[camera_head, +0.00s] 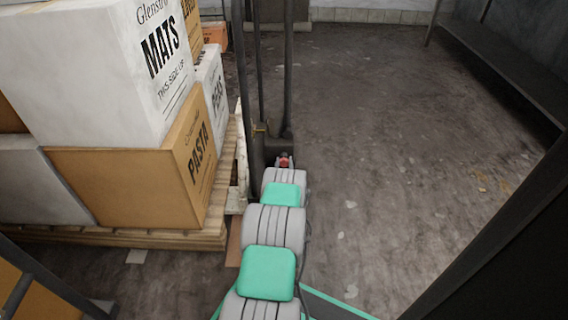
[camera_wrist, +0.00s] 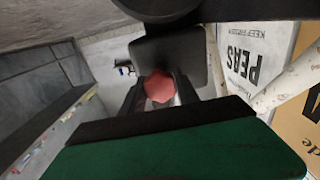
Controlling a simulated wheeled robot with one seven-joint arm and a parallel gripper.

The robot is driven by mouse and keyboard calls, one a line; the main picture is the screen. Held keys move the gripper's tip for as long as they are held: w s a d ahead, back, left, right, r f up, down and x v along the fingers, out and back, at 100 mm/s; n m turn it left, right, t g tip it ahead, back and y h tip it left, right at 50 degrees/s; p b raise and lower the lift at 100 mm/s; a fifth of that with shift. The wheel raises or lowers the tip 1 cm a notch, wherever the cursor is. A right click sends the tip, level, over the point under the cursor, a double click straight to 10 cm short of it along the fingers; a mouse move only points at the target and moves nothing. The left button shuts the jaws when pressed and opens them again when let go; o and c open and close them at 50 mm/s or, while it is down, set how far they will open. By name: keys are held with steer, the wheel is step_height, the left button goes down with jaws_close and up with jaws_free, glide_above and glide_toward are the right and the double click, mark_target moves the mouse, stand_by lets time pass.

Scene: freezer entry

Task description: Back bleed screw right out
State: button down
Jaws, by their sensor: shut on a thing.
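The bleed screw appears as a small red knob (camera_head: 284,162), low on the dark pump body (camera_head: 283,144) of a pallet jack, at the end of my arm. In the wrist view the red knob (camera_wrist: 159,86) sits between the two dark fingers of my gripper (camera_wrist: 160,94), which is shut on it. The knob's far side and its threads are hidden, so I cannot tell how far out it is. In the head view my wrist covers most of the gripper.
A wooden pallet (camera_head: 150,238) stacked with PASTA (camera_head: 130,180) and MATS (camera_head: 90,75) boxes stands close on the left. The jack's dark upright bars (camera_head: 287,60) rise just beyond my gripper. A dark shelf (camera_head: 505,65) lines the right wall. The floor (camera_head: 400,150) between is clear.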

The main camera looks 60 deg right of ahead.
steer(key=c, duration=0.9)
jaws_free()
steer(key=shift+a, duration=0.1)
steer(key=p+v, duration=0.3)
steer(key=v, duration=0.4)
steer(key=shift+s+a, duration=0.2)
steer(key=shift+a, duration=0.1)
